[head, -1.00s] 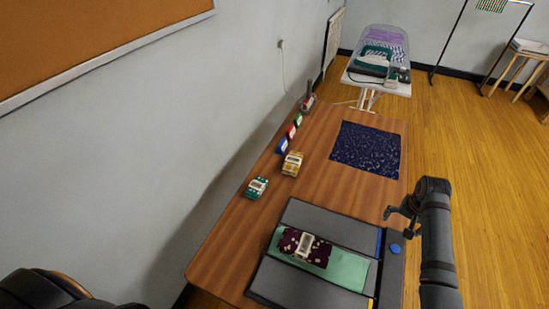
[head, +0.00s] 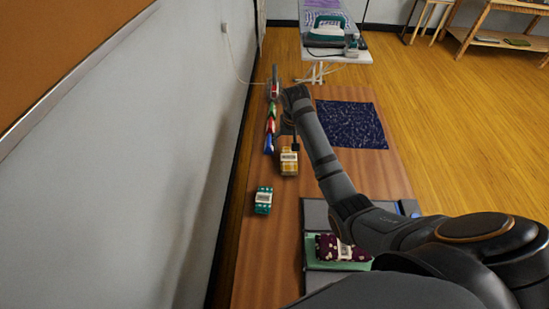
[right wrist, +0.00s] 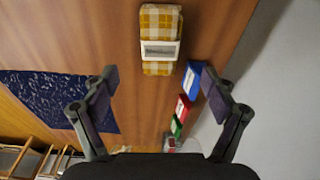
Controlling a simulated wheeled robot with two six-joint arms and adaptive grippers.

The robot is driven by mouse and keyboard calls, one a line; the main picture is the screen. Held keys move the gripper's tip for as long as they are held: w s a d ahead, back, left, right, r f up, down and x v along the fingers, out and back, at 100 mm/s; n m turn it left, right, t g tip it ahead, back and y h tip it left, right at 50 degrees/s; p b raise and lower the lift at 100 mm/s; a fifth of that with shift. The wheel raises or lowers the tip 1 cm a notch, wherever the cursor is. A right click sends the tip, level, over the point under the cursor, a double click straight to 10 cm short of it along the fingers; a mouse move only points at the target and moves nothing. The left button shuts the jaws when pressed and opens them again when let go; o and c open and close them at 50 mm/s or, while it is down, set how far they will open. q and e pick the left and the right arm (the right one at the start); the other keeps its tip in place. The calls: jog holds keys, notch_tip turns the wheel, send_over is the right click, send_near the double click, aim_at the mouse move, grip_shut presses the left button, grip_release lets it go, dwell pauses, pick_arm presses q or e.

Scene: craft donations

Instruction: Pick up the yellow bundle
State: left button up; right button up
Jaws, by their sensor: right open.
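The yellow bundle (head: 289,167) is a yellow and white checked cloth with a pale band. It lies on the wooden table (head: 265,266), and in the right wrist view the bundle (right wrist: 160,63) is near the top middle. My right gripper (head: 290,135) is above the table, just beyond the bundle in the head view. In the right wrist view its two fingers (right wrist: 158,82) are spread wide and empty, with the bundle past the tips and roughly centred between them. My left gripper is not in view.
A teal bundle (head: 263,200) lies nearer, by the wall. A maroon dotted bundle (head: 330,247) lies on a grey and green board, partly behind my arm. Blue (right wrist: 195,77), red (right wrist: 183,106) and green (right wrist: 176,127) items stand close by one finger. A dark blue cloth (head: 350,124) lies flat.

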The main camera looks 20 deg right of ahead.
send_over(289, 157)
jog(key=s, duration=0.2)
jog(key=f, duration=0.5)
jog(key=shift+w+a, duration=0.2)
jog(key=shift+w, duration=0.05)
jog(key=f, duration=0.1)
jog(key=w+f, duration=0.1)
jog(key=f, duration=0.3)
jog(key=shift+w+d+f, duration=0.15)
jog(key=shift+w, duration=0.15)
jog(key=c, duration=1.3)
jog(key=shift+r, duration=0.2)
jog(key=shift+r, duration=0.3)
notch_tip(289, 157, up, 3)
jog(key=shift+s+f, duration=0.15)
jog(key=s+r, duration=0.4)
jog(key=shift+a+r, duration=0.2)
jog(key=shift+r, duration=0.15)
jog(key=shift+s+a+r+p, duration=0.15)
jog(key=shift+s+r, duration=0.65)
jog(key=shift+s, duration=0.8)
jog(key=shift+s+a+r+p, duration=0.1)
jog(key=shift+s+a+r, duration=0.15)
jog(key=shift+s+r, duration=0.95)
jog(key=shift+s+a+r+p, duration=0.1)
jog(key=shift+s+a+r, duration=0.2)
jog(key=shift+s, duration=1.75)
